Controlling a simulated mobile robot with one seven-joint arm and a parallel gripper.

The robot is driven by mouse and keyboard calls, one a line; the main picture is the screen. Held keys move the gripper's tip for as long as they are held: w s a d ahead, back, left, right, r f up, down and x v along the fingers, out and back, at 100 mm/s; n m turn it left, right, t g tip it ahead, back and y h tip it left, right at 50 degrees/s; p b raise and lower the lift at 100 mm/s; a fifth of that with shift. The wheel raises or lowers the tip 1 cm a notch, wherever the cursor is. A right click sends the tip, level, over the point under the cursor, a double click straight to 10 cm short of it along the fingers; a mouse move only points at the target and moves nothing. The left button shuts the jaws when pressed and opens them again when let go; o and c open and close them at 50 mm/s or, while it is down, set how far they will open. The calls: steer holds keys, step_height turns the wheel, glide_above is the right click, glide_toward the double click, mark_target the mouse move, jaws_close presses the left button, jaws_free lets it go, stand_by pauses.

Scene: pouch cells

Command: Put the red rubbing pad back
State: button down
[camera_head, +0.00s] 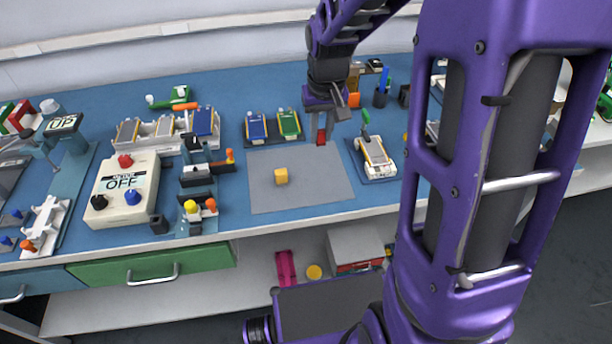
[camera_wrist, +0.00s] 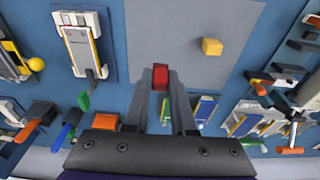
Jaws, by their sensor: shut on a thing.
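The red rubbing pad (camera_head: 321,136) is a small red block between the fingertips of my gripper (camera_head: 320,138). In the wrist view the red pad (camera_wrist: 160,78) sits between the two grey fingers of my gripper (camera_wrist: 160,82), which are shut on it. The gripper points down at the back right part of the grey mat (camera_head: 300,195). Whether the pad touches the mat or is held above it I cannot tell. A yellow block (camera_head: 281,176) lies on the mat, apart from the gripper; it also shows in the wrist view (camera_wrist: 212,47).
Blue and green cells in holders (camera_head: 272,127) stand just behind the mat. A white fixture on a blue base (camera_head: 374,155) is close on the right. A control box marked OFF (camera_head: 123,190) and small clamps stand left.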

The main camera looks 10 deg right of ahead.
mark_target(317, 173)
steer(key=shift+a, duration=0.15)
steer(key=shift+f, duration=0.3)
step_height(317, 173, down, 9)
steer(key=shift+f+b, duration=0.15)
steer(key=shift+b, duration=0.9)
steer(key=shift+f, duration=0.1)
steer(key=shift+f, duration=0.2)
steer(key=c, duration=0.7)
jaws_free()
steer(key=shift+r, duration=0.1)
steer(key=shift+c, duration=0.2)
steer(key=shift+r, duration=0.1)
step_height(317, 173, up, 12)
steer(key=s+p, duration=0.1)
steer(key=p, duration=0.1)
steer(key=shift+s, duration=0.35)
